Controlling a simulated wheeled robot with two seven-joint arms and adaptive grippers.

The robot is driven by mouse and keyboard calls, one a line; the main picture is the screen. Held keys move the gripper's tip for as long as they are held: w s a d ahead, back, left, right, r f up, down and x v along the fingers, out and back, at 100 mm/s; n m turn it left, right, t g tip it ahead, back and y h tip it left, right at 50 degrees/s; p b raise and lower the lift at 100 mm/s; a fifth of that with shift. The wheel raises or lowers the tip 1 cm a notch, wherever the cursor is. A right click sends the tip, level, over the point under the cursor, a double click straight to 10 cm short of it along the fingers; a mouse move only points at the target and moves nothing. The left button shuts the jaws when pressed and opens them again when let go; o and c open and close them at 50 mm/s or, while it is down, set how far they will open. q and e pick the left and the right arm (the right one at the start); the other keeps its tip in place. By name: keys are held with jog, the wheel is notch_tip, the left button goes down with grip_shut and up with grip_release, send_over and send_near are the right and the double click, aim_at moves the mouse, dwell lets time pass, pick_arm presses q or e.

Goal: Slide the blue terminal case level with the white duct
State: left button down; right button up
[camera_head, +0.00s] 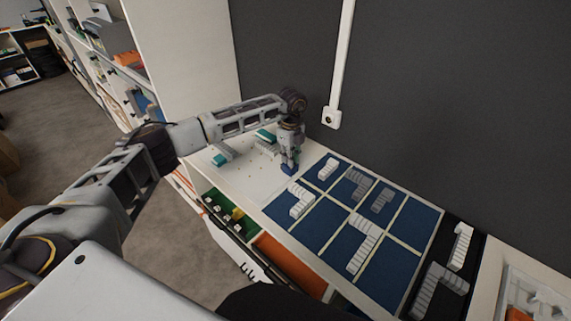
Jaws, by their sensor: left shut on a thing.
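A small blue terminal case (288,170) sits on the white worktop, at the upper left edge of a blue panel of squares. My left gripper (289,163) points down over the case and is shut on it, covering its upper part. The white duct (341,60) runs vertically down the dark wall and ends in a socket box (331,118), to the right of and behind my gripper. My right gripper is not in view.
White and grey segmented blocks (364,245) lie on the blue panel (381,276). Teal pieces (221,159) lie on the worktop left of my gripper. Open drawers (285,262) sit below the front edge. A black tray (452,271) is at the right.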

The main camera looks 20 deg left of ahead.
pick_arm(q)
jog(key=shift+w+d+b, duration=0.25)
jog(key=shift+w+b, duration=0.05)
jog(key=shift+w, duration=0.4)
jog(key=shift+w+d+b, duration=0.2)
jog(key=shift+w+b, duration=0.1)
jog(key=shift+w, duration=0.4)
jog(key=c, duration=1.4)
grip_release()
jog(key=shift+r, duration=0.1)
jog(key=shift+r, duration=5.9)
